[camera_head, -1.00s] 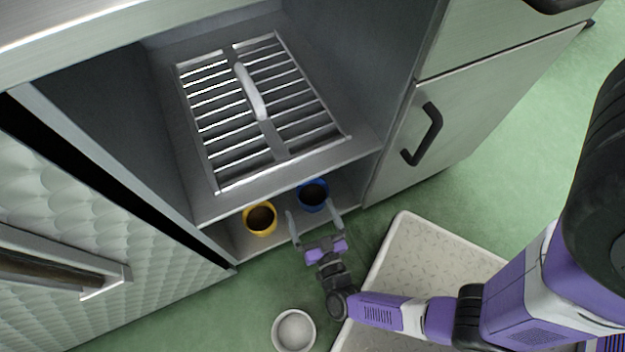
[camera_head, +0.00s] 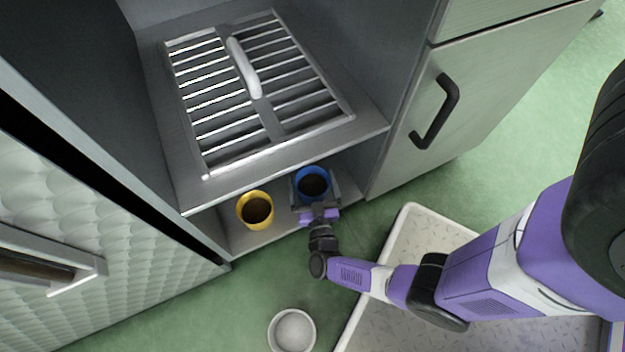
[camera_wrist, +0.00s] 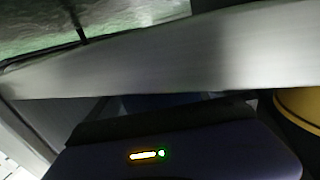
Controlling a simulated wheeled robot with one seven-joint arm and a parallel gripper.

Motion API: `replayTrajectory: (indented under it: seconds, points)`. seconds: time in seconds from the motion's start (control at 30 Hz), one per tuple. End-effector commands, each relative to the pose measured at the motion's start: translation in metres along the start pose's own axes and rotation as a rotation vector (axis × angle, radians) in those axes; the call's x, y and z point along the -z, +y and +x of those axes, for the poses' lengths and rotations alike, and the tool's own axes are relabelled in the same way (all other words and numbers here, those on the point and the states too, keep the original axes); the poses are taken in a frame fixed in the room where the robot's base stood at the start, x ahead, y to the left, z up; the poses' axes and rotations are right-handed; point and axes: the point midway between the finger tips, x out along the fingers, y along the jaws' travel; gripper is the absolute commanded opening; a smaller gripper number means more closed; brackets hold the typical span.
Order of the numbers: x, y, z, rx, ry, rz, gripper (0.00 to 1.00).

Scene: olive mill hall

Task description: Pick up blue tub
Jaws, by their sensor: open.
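The blue tub (camera_head: 312,172) stands on the low shelf under the grate, in the head view. Its inside looks dark. My gripper (camera_head: 314,190) is open at the tub's front, with its fingers reaching along both sides of it. In the wrist view my purple gripper body (camera_wrist: 190,150) fills the bottom. A small dark blue patch, likely the tub, shows just above it, and the rest is hidden.
A yellow tub (camera_head: 256,209) stands left of the blue one on the same shelf; it also shows in the wrist view (camera_wrist: 302,108). The steel shelf with the grate (camera_head: 258,95) lies above. A pale bowl (camera_head: 292,331) stands on the green floor. A closed cabinet door is at right.

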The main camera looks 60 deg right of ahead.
Motion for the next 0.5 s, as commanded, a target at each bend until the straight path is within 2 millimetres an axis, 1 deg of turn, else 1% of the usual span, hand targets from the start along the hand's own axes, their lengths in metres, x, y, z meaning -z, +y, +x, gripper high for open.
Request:
replayTrajectory:
  seconds: [0.03,0.13,0.23,0.4,0.47,0.5]
  points:
    - [-0.002,0.0,0.007,-0.001,0.001,0.0,1.0]
    - [-0.002,0.0,0.015,0.0,0.0,0.0,1.0]
    - [-0.001,0.0,0.019,0.0,0.0,0.0,1.0]
    - [-0.001,0.0,0.019,0.001,0.0,-0.001,1.0]
    - [-0.001,0.0,0.019,0.001,0.0,-0.001,0.9]
    - [-0.001,0.0,0.019,0.001,0.0,-0.001,0.82]
